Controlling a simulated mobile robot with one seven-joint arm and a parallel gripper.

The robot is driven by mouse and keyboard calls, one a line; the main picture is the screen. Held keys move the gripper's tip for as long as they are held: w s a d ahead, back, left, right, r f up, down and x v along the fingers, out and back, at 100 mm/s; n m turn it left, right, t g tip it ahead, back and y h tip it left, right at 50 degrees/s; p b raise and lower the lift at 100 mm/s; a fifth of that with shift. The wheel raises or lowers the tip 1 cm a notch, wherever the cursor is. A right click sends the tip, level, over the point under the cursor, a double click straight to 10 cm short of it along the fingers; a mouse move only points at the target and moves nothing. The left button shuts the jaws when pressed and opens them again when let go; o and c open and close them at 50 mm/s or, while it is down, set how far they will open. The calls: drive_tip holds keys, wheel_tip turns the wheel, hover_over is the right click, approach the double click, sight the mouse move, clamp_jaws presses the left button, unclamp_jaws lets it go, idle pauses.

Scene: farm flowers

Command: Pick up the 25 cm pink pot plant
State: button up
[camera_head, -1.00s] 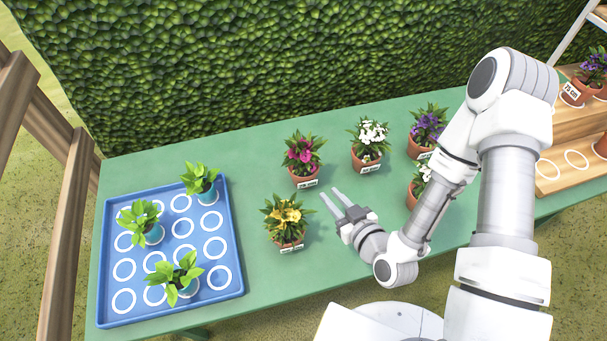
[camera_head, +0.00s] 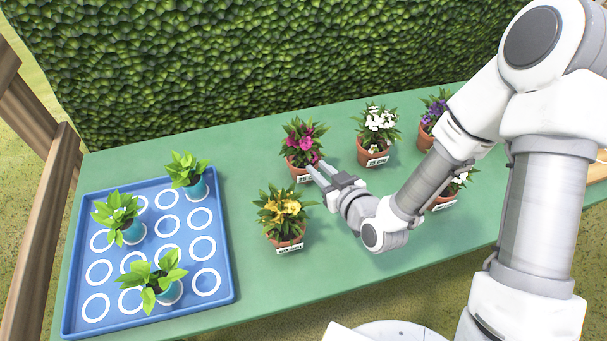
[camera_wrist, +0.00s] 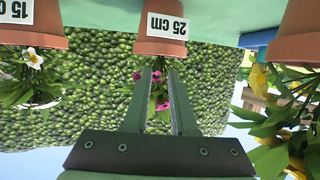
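The pink pot plant (camera_head: 299,143) stands upright on the green table, with pink flowers and green leaves in a terracotta pot. The wrist view, which is upside down, shows its pot (camera_wrist: 161,47) with a "25 cm" label (camera_wrist: 167,25). My gripper (camera_head: 317,166) is at the pot's front right side in the head view, with its fingers reaching toward it. In the wrist view my gripper (camera_wrist: 160,72) is open and empty, with two parallel fingers apart. Pink flowers show between the fingers, beyond them. Whether a finger touches the pot cannot be told.
A yellow-flowered pot (camera_head: 283,217) stands close, left of my gripper. A white-flowered pot (camera_head: 376,134) stands to the right. A purple-flowered pot (camera_head: 434,108) and another white-flowered pot (camera_head: 450,188) are near my arm. A blue tray (camera_head: 228,268) with several seedlings lies left.

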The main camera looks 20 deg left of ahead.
sight(304, 156)
drive_tip(key=b, duration=0.2)
drive_tip(key=shift+w+a+f+b, duration=0.25)
drive_tip(key=shift+f+b, duration=0.05)
drive_tip(key=shift+b, duration=0.05)
drive_tip(key=shift+b, duration=0.45)
drive_tip(key=b, duration=0.4)
drive_tip(key=shift+a+f, duration=0.2)
drive_tip(key=shift+a, duration=0.1)
drive_tip(key=x, duration=0.2)
drive_tip(key=shift+w+a+r, duration=0.1)
drive_tip(key=shift+w+a, duration=0.1)
drive_tip(key=b+x, duration=0.1)
drive_tip(key=x, duration=0.4)
drive_tip(key=shift+w, duration=0.2)
drive_tip(key=shift+d, duration=0.1)
clamp_jaws()
